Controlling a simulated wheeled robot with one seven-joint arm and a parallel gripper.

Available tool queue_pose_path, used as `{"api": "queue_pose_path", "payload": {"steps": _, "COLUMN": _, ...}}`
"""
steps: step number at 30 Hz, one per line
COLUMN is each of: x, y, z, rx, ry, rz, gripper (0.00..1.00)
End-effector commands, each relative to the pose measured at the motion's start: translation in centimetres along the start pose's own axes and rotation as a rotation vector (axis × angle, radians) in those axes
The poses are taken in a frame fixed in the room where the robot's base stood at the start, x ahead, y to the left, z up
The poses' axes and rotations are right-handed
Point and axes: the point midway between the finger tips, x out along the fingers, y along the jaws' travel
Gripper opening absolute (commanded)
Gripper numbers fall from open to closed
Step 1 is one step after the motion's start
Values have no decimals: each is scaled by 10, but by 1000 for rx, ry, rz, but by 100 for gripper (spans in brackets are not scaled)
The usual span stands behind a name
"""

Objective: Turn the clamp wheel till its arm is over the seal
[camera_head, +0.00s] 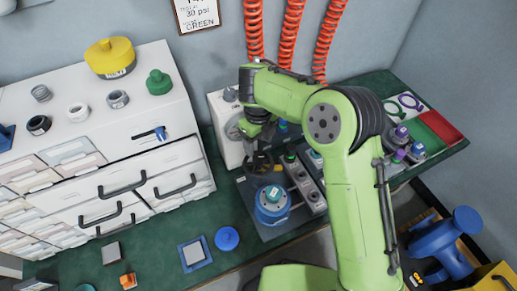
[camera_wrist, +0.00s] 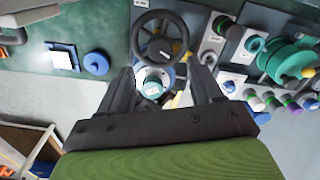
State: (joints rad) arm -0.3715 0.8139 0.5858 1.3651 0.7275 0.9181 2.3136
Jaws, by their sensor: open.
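The dark clamp wheel (camera_wrist: 139,49) shows in the wrist view just beyond my open fingertips. In the head view the wheel (camera_head: 252,168) is partly hidden below my wrist. A blue round fixture (camera_head: 268,212) with a pale teal-and-white top piece (camera_head: 273,192) stands just in front of the wheel; this piece (camera_wrist: 153,84) shows between my fingers in the wrist view. I cannot tell whether it is the seal. The clamp's arm is not clearly made out. My gripper (camera_wrist: 160,70) is open and empty, with the wheel apart from its fingers as far as I can see.
A white drawer cabinet (camera_head: 135,140) stands left of the fixture. Grey blocks with knobs (camera_head: 303,178) stand close to its right. A blue disc (camera_head: 227,239) and a blue-framed plate (camera_head: 194,253) lie on the green bench. Red coiled hoses (camera_head: 289,35) hang behind my arm.

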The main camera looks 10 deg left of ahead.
Motion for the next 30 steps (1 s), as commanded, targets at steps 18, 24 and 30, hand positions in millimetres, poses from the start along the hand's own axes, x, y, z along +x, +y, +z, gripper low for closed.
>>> {"api": "queue_pose_path", "payload": {"steps": 18, "x": -88, "y": 0, "z": 0, "rx": 1, "ry": 1, "rz": 0, "gripper": 65}}
{"api": "queue_pose_path", "payload": {"steps": 24, "x": -103, "y": -8, "z": -10, "rx": -78, "ry": -11, "rz": -32, "gripper": 44}}
{"api": "queue_pose_path", "payload": {"steps": 30, "x": -180, "y": -40, "z": -92, "rx": -602, "ry": 1, "rz": -209, "gripper": 13}}
